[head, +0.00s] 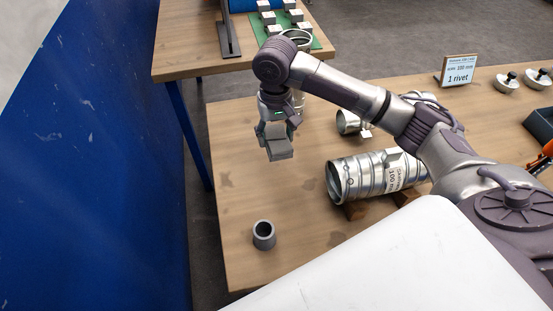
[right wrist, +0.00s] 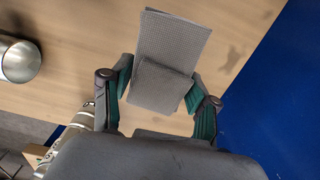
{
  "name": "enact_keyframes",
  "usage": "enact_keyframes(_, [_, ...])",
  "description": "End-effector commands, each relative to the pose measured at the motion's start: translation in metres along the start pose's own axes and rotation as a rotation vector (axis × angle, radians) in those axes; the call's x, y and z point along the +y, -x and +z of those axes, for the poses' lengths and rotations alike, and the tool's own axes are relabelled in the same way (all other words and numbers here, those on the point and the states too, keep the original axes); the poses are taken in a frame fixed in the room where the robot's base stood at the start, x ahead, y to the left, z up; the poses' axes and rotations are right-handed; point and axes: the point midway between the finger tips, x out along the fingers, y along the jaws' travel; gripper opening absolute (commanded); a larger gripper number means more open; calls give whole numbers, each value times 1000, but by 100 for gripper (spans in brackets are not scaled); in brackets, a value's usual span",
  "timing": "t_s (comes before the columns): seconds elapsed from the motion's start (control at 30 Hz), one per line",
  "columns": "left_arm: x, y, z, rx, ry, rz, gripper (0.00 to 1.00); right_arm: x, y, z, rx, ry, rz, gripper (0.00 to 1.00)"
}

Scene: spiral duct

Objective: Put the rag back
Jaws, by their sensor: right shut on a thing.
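The rag (head: 279,148) is a grey folded cloth. It hangs below my right gripper (head: 277,128) in the head view, over the left part of the wooden table (head: 240,190). In the right wrist view the rag (right wrist: 168,62) is between the two fingers of my right gripper (right wrist: 158,92), which is shut on it. Whether the rag touches the table is hard to tell. My left gripper is not in view.
A grey cup-like holder (head: 264,235) stands at the table's front left. A spiral duct (head: 350,180) lies on wooden supports, with a smaller metal duct piece (head: 350,122) behind it. A sign (head: 458,70) stands at the back. A blue wall (head: 100,160) borders the left.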

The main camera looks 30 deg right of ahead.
Motion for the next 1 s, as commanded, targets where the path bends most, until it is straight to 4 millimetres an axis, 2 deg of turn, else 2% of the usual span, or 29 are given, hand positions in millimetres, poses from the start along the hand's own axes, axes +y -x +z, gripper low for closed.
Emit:
enact_keyframes(0.17, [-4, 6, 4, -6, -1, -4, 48, 6, -32, -3, -3, -20, 4, 22])
enact_keyframes(0.3, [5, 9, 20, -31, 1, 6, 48, 6, -55, -4, 0, -17, 3, 22])
enact_keyframes(0.4, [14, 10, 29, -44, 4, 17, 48, 5, -64, -4, 1, -17, 1, 22])
enact_keyframes(0.53, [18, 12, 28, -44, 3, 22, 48, 5, -80, -3, -1, -17, 2, 22])
enact_keyframes(0.63, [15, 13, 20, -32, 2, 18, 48, 5, -94, -3, -1, -17, 3, 22])
enact_keyframes(0.8, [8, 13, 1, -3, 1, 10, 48, 5, -102, -4, 3, -16, 1, 22])
enact_keyframes(1.0, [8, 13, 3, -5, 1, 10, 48, 5, -102, -4, 3, -16, 1, 22])
